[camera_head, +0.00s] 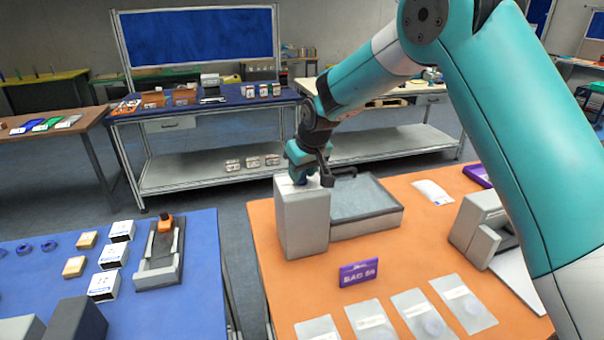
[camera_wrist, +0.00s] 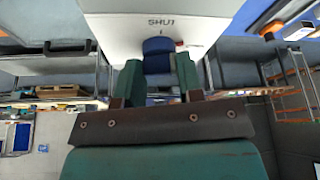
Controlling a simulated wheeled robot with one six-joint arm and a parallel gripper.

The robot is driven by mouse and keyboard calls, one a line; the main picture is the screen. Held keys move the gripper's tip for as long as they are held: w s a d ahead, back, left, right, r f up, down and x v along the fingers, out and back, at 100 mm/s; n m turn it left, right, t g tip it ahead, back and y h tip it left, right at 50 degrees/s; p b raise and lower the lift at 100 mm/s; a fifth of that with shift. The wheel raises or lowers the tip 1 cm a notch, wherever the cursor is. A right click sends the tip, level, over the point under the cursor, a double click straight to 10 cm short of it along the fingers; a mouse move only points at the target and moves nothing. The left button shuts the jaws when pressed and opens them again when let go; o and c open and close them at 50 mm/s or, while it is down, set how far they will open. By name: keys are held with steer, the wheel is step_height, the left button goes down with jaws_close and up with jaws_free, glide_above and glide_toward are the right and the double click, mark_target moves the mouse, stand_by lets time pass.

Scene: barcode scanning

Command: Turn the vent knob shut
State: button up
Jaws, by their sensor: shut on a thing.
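The vent knob is blue; in the wrist view the knob (camera_wrist: 158,56) sits on the white face of a box, just under printed letters that read like "SHUT". A small red mark shows beside it. My gripper (camera_wrist: 159,78) has one green finger on each side of the knob and is shut on it. In the head view my gripper (camera_head: 304,176) points down at the top of the pale grey box (camera_head: 302,225), with a bit of blue between the fingers. The exact angle of the knob is hard to tell.
A grey open tray (camera_head: 368,222) joins the box on the orange table (camera_head: 290,290). A purple "BAG" sign (camera_head: 358,272) and several clear bags lie in front. A grey device (camera_head: 480,228) stands at right. A blue table (camera_head: 205,300) with boxes is at left.

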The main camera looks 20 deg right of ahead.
steer(key=n+y+b, duration=0.1)
steer(key=n, duration=0.2)
steer(key=shift+d+n+g, duration=0.15)
steer(key=shift+n+g, duration=0.15)
steer(key=shift+n, duration=0.1)
steer(key=n, duration=0.1)
steer(key=n+y, duration=0.1)
steer(key=n, duration=0.1)
steer(key=shift+w+d+n+g, duration=0.1)
steer(key=shift+w+n+g, duration=0.05)
steer(key=shift+n+g, duration=0.2)
steer(key=n+g+y, duration=0.1)
steer(key=n, duration=0.2)
steer(key=shift+w+n+g, duration=0.1)
steer(key=shift+n+g, duration=0.15)
steer(key=shift+n+g+p, duration=0.35)
steer(key=shift+n+g, duration=0.35)
steer(key=shift+n, duration=1.1)
steer(key=o, duration=0.9)
steer(key=shift+r, duration=0.1)
